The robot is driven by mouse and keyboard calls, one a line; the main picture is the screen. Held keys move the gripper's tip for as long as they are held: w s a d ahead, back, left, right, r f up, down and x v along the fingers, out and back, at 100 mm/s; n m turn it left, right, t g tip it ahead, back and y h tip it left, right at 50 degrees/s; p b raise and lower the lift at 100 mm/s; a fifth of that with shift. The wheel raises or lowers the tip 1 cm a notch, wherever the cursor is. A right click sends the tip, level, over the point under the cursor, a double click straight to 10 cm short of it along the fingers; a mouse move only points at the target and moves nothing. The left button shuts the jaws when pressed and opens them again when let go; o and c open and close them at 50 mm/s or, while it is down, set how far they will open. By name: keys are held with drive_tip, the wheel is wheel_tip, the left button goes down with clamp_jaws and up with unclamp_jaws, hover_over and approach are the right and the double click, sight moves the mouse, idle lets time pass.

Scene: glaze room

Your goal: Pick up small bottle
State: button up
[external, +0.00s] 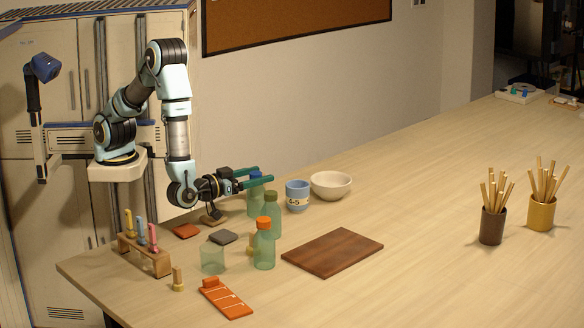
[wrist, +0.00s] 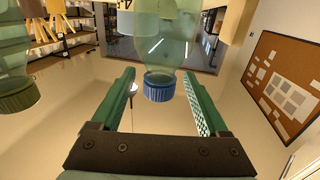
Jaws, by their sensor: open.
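Three pale green, see-through bottles stand upright on the table in the external view: a blue-capped bottle (external: 254,203) at the back, a green-capped bottle (external: 271,219) in the middle and an orange-capped bottle (external: 264,249) in front. My gripper (external: 262,177) is open and level, its green fingers at the height of the blue cap. The wrist view looks upside down. There the blue-capped bottle (wrist: 160,87) shows between the tips of my open fingers (wrist: 160,76), with no grip visible. The green-capped bottle (wrist: 17,96) lies outside the left finger.
A blue cup (external: 297,195) and a white bowl (external: 331,185) stand right of the gripper. A clear glass (external: 212,258), a brown board (external: 333,251) and a wooden rack (external: 144,255) are nearer the front.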

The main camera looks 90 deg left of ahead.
drive_tip(key=x, duration=0.2)
drive_tip(key=shift+w+a+p, duration=0.2)
drive_tip(key=shift+w+p, duration=0.1)
drive_tip(key=shift+c, duration=0.4)
clamp_jaws()
idle(0.8)
